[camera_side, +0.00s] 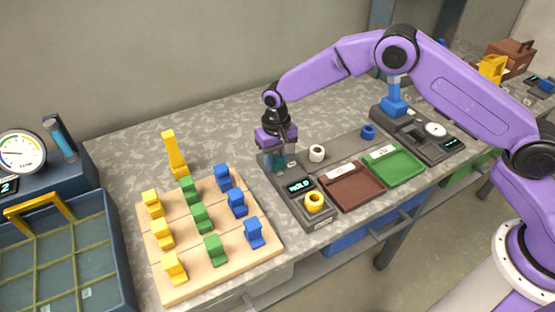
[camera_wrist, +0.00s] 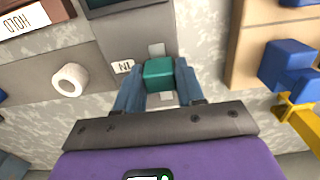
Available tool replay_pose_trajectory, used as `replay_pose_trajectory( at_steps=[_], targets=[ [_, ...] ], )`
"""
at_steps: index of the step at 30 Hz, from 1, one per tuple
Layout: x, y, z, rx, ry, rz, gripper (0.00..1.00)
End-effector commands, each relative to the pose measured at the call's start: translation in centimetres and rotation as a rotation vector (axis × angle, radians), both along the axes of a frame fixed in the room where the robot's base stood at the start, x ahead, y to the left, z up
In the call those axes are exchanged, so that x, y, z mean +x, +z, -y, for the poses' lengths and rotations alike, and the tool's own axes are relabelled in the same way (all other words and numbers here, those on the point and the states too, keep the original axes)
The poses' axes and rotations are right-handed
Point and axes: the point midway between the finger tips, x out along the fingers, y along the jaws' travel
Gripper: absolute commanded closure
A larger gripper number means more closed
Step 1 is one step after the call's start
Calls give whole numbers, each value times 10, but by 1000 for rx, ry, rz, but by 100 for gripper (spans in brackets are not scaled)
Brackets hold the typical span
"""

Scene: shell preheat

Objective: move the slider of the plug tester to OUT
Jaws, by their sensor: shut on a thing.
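The plug tester (camera_side: 296,196) is a dark grey unit with a small lit display and a yellow ring on its near end. Its slider is a teal block (camera_wrist: 159,74) in the wrist view, on a pale slot that shows above and below it. An IN label (camera_wrist: 123,66) lies just left of the slider, about level with it. No OUT label shows. My gripper (camera_wrist: 158,84) is shut on the slider, one blue-grey finger on each side. In the side view my gripper (camera_side: 276,155) points down at the tester's far end and partly hides the teal block.
A wooden board (camera_side: 160,283) with yellow, green and blue plugs stands left of the tester; a yellow piece (camera_side: 174,155) stands behind it. A brown tray (camera_side: 352,190) and a green tray (camera_side: 396,166) lie right. A white ring (camera_side: 317,153) is close to my gripper.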

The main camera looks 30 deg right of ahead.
Motion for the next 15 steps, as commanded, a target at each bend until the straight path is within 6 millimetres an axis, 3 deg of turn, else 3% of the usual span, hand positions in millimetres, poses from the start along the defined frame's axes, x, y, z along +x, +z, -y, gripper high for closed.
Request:
replay_pose_trajectory(
  at_steps=[9, 15],
  targets=[
    [35, 0, -2, 3, 0, 2, 100],
    [43, 1, -1, 3, -1, 3, 100]
  ],
)
